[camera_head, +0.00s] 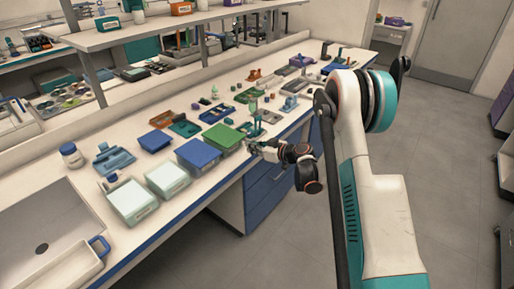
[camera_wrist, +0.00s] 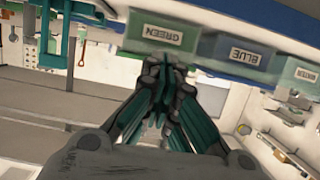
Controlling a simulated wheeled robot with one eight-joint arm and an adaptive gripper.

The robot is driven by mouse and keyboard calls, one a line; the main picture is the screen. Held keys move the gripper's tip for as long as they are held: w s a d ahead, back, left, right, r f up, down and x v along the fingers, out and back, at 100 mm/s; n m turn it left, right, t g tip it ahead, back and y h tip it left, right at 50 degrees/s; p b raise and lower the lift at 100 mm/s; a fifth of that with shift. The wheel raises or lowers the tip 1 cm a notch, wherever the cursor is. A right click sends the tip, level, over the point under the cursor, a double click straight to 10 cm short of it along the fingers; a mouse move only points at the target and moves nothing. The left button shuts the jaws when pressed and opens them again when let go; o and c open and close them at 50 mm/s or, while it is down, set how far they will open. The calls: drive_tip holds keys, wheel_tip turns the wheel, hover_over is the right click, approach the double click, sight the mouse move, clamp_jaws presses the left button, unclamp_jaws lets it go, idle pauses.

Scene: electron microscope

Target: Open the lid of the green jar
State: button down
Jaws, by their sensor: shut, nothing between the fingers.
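The green jar appears as a low, box-shaped container with a flat green lid (camera_head: 223,138), near the bench's front edge in the head view. The lid looks closed. In the wrist view its front (camera_wrist: 163,33) carries an upside-down label reading GREEN. My gripper (camera_head: 254,147) is just to the right of the green container, at the bench edge. In the wrist view my gripper (camera_wrist: 164,65) has its fingers together and empty, just below the GREEN label. I cannot tell whether the fingertips touch the container.
A blue-lidded container (camera_head: 197,154) stands left of the green one, its BLUE label (camera_wrist: 238,53) showing in the wrist view. Pale-lidded containers (camera_head: 167,178) stand further left. Small trays and parts crowd the bench behind and right. Blue drawers (camera_head: 268,190) are below; the floor in front is clear.

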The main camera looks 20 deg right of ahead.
drive_tip(key=x, duration=0.2)
drive_tip(key=f+x, duration=0.1)
drive_tip(key=x, duration=0.1)
drive_tip(key=shift+w+a+b, duration=0.1)
drive_tip(key=shift+w+b, duration=0.1)
drive_tip(key=shift+b, duration=0.15)
drive_tip(key=shift+w+a, duration=0.25)
drive_tip(key=shift+w, duration=0.05)
drive_tip(key=shift+w+a+r, duration=0.25)
drive_tip(key=shift+w+r, duration=0.05)
drive_tip(key=shift+r, duration=0.25)
drive_tip(key=r, duration=0.2)
drive_tip(key=r+p, duration=0.1)
drive_tip(key=shift+w+a+r, duration=0.15)
drive_tip(key=shift+w+a, duration=0.05)
drive_tip(key=shift+a, duration=0.05)
drive_tip(key=shift+r, duration=0.15)
